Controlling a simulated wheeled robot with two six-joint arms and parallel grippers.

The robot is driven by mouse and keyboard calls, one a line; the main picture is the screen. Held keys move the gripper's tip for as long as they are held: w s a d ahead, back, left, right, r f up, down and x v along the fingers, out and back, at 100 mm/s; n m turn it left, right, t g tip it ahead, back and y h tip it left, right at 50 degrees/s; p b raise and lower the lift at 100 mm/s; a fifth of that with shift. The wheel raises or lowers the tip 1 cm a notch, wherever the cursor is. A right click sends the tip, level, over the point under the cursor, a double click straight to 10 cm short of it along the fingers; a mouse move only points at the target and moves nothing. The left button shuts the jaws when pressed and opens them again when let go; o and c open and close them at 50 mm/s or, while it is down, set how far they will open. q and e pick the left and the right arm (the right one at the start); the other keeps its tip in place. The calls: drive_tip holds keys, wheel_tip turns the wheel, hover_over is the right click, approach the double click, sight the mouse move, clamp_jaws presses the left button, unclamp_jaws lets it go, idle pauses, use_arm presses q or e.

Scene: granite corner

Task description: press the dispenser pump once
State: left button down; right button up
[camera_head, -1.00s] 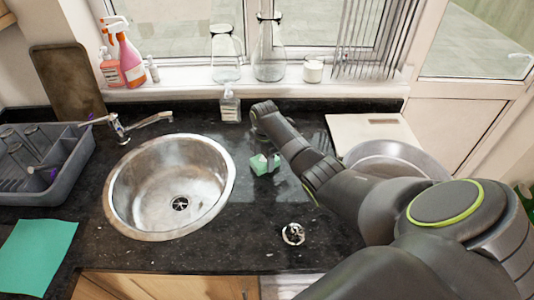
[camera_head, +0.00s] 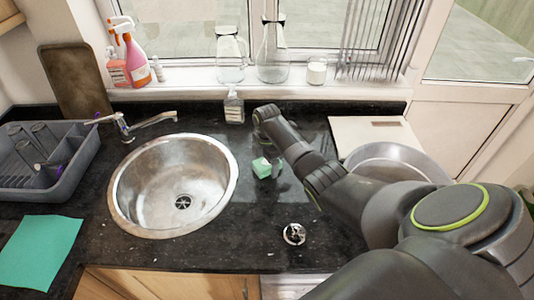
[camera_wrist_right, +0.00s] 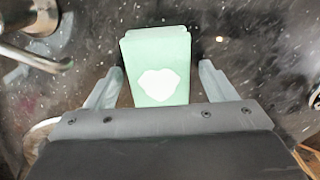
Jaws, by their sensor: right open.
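The dispenser (camera_head: 234,108), a small clear bottle with a pale pump top, stands upright on the counter behind the sink, below the window sill. My right arm reaches in from the right, and its bent wrist is right of the dispenser and apart from it. My right gripper (camera_wrist_right: 161,72) is open in the right wrist view. A green block with a white patch (camera_wrist_right: 157,65) shows between its spread fingers, with gaps on both sides. The block also shows on the counter in the head view (camera_head: 262,168). My left gripper is out of view.
The round sink (camera_head: 125,205) and tap (camera_head: 150,122) lie left of my right arm. A metal bowl (camera_head: 415,160) and a pale board (camera_head: 350,130) are behind the arm at right. A small strainer (camera_head: 294,234) lies in front. Bottles and jars line the sill.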

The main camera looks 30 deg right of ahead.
wheel_tip(320, 180, up, 17)
drive_tip(key=p, duration=0.1)
drive_tip(key=shift+r, duration=0.2)
drive_tip(key=shift+s+f, duration=0.1)
drive_tip(key=shift+f, duration=0.05)
idle(0.7)
